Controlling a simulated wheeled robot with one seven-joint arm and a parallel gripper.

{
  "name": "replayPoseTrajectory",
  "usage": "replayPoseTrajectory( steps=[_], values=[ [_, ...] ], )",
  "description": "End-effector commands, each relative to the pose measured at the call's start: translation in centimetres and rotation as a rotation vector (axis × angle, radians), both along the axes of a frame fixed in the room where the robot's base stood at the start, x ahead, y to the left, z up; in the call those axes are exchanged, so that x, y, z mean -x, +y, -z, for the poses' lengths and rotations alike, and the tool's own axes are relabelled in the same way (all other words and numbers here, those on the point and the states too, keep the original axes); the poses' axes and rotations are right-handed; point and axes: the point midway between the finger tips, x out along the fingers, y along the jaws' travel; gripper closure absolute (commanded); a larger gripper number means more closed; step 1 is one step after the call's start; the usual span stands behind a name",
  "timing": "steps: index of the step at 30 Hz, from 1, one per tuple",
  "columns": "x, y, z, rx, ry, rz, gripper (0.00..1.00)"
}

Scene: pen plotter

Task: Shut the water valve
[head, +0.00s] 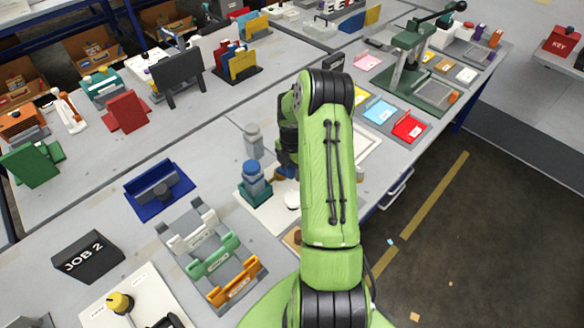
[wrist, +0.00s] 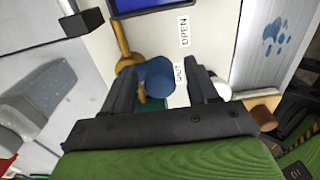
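In the wrist view a brass-coloured pipe or lever (wrist: 124,42) stands on a pale panel and meets a rounded blue part (wrist: 154,76). These look like the water valve, though I cannot tell handle from body. An OPEN label (wrist: 184,30) and a partly covered SHUT label (wrist: 179,73) lie just to their right. My gripper (wrist: 162,88) has its two dark fingers apart. The blue part shows between them, and I see no clear contact. The lower part of the valve is hidden by the gripper.
A white round knob (wrist: 220,89) is close to the right finger. A blue holder (head: 158,190) and a rack (head: 212,262) stand to the left.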

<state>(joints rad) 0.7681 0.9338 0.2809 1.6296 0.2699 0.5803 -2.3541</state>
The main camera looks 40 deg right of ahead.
Motion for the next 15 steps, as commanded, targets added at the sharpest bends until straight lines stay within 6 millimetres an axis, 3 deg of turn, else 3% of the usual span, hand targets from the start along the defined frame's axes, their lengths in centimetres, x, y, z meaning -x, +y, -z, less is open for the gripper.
replayPoseTrajectory(
  steps=[1, 10, 15],
  values=[
    [0.0, 0.0, -0.02, 0.0, 0.0, 0.0, 0.49],
    [-0.01, 0.0, -0.04, 0.0, 0.0, 0.0, 0.95],
    [-0.01, 0.02, -0.05, 0.0, 0.0, 0.006, 0.97]
  ],
)
